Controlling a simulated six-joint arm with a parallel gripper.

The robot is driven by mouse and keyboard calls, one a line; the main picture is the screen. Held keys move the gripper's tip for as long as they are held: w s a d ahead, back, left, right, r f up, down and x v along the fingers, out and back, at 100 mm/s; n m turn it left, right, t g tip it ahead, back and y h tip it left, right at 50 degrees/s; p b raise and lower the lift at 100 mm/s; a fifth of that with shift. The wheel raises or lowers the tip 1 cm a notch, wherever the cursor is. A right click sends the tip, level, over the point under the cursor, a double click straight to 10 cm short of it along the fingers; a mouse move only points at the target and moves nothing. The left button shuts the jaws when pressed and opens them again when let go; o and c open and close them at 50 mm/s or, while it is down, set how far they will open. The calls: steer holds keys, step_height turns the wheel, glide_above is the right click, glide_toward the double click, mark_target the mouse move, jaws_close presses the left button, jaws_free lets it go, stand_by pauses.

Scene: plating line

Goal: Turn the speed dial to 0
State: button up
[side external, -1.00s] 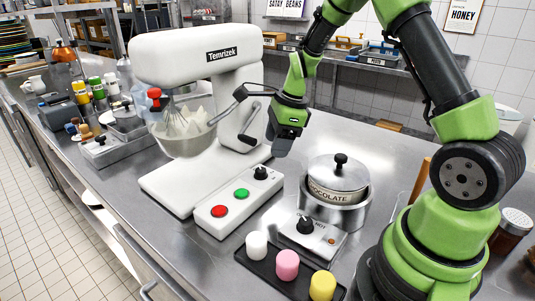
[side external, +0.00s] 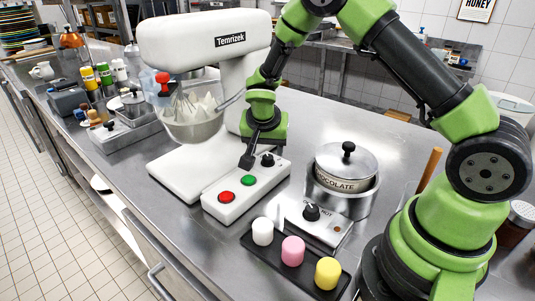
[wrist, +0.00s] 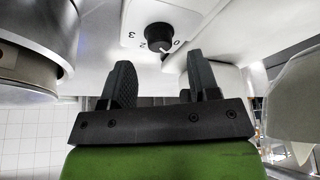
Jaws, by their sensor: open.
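The speed dial is a black knob (side external: 267,160) at the back end of the mixer's white control box (side external: 228,203). In the wrist view the black dial (wrist: 158,37) shows upside down with the numbers 3, 2 and 0 around it. I cannot tell for sure where its pointer stands. My gripper (side external: 249,160) is low over the control box, just left of the dial in the side view. In the wrist view its two dark fingers (wrist: 160,65) stand apart and empty. The dial is beyond the gap between them, not gripped.
A red button (side external: 227,197) and green button (side external: 249,180) sit on the box. To the right are a chocolate pot (side external: 345,170), a heater knob (side external: 311,212) and a black tray (side external: 330,254).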

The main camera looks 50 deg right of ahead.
mark_target(268, 157)
steer(key=shift+x, duration=1.95)
steer(key=c, duration=0.9)
steer(key=shift+s+n+t+y, duration=0.1)
steer(key=shift+n+t+y, duration=0.35)
steer(key=shift+n, duration=1.05)
steer(key=o, duration=0.9)
steer(key=shift+r, duration=0.1)
